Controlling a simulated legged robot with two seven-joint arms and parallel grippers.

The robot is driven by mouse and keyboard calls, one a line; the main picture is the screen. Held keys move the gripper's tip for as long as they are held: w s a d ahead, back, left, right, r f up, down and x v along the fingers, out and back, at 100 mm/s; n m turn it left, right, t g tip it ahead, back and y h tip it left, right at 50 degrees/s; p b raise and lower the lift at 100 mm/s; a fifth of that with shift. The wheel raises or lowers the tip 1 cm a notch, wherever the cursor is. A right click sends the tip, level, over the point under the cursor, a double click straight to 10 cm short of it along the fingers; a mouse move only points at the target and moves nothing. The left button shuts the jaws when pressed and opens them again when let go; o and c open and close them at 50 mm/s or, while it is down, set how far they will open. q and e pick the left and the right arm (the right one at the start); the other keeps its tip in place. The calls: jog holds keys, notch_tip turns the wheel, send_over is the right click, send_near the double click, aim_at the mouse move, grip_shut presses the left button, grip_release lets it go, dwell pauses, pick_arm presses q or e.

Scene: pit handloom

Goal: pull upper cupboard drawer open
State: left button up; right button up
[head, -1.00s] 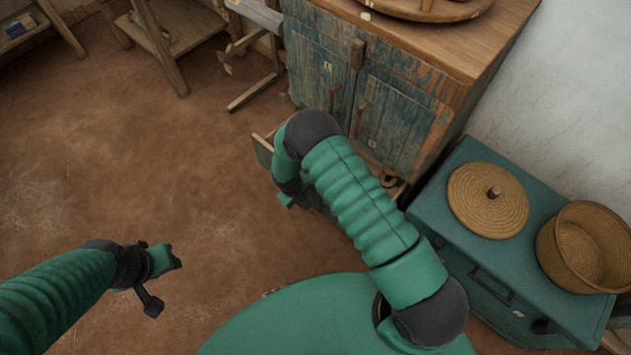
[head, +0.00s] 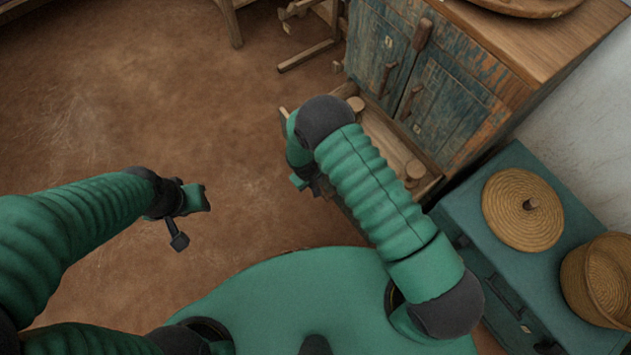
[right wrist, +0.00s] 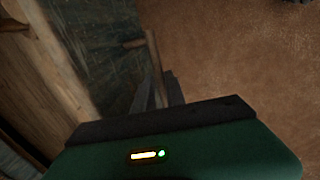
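The wooden cupboard (head: 566,62) with worn blue doors (head: 437,95) stands at the upper right of the head view. Below its doors a drawer (head: 392,135) stands pulled out, with its pale inside showing. My right arm crosses in front of it and hides much of the drawer front. My right gripper (head: 302,182) is at the drawer's outer end, its fingers mostly hidden. In the right wrist view its dark fingers (right wrist: 160,93) lie against or close to a thin wooden edge; their grip is unclear. My left gripper (head: 188,208) hangs over bare floor, away from the cupboard.
Wooden pieces (head: 414,171) lie in the drawer. A teal chest (head: 455,205) with a round woven lid (head: 523,209) and a basket (head: 602,280) stands close on the right. Wooden frame legs (head: 308,55) stand left of the cupboard. The brown floor (head: 150,100) on the left is clear.

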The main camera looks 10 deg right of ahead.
jog(key=o, duration=0.3)
jog(key=a+r+p, duration=0.1)
jog(key=r, duration=0.4)
jog(key=a+r+p, duration=0.1)
jog(key=r+p, duration=0.1)
jog(key=r, duration=0.4)
jog(key=s+a+r+p, duration=0.1)
jog(key=r+p, duration=0.1)
jog(key=r, duration=0.3)
jog(key=shift+s+r, duration=0.1)
jog(key=shift+r, duration=0.1)
